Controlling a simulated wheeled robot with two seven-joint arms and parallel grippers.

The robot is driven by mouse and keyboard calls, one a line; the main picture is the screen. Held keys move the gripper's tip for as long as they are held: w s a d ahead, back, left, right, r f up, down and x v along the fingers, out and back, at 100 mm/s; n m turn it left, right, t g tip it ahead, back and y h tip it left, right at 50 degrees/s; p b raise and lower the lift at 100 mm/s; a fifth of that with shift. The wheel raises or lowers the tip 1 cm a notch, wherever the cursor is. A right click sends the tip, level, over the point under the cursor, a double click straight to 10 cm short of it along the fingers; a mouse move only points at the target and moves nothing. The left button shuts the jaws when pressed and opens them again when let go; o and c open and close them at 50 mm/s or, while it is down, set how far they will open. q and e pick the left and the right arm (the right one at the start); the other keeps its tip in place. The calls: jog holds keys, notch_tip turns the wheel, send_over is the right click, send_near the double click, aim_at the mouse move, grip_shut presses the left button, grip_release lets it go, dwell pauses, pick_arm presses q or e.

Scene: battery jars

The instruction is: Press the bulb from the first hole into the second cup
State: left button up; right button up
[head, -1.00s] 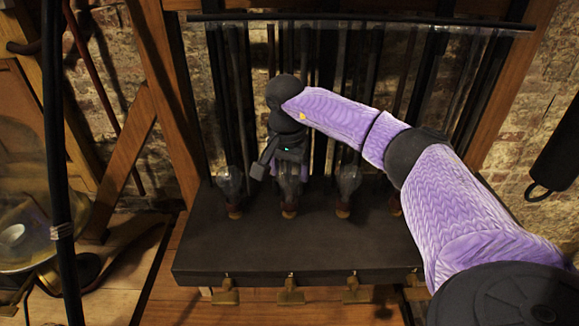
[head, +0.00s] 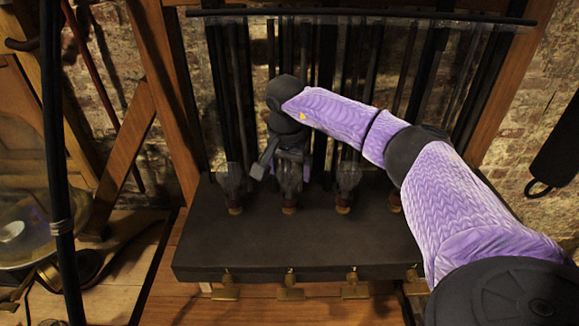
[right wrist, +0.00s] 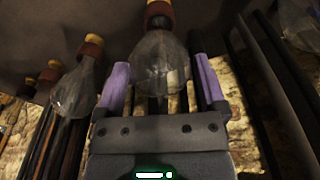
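My right gripper (head: 289,172) is at the second bulb from the left (head: 290,182), reaching down from above. In the right wrist view, its two purple fingers (right wrist: 161,78) stand apart on both sides of that bulb (right wrist: 160,62); firm contact does not show. A neighbouring bulb (right wrist: 75,90) shows to the left. The third bulb (head: 347,180) is free. Holes or cups cannot be told apart. My left gripper is out of view.
Tall dark rods and glass strips rise behind the bulbs, under a horizontal dark bar (head: 360,18). Several brass fittings (head: 290,290) line the box front. Wooden posts (head: 160,100) flank the frame, and a black cylinder (head: 558,150) hangs at the right.

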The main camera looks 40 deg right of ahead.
jog(key=shift+o, duration=0.3)
jog(key=shift+r, duration=0.1)
jog(key=r, duration=0.6)
jog(key=a+r, duration=0.1)
jog(key=r, duration=0.2)
jog(key=shift+s+r, duration=0.25)
jog(key=shift+r, duration=0.1)
jog(key=shift+f, duration=0.1)
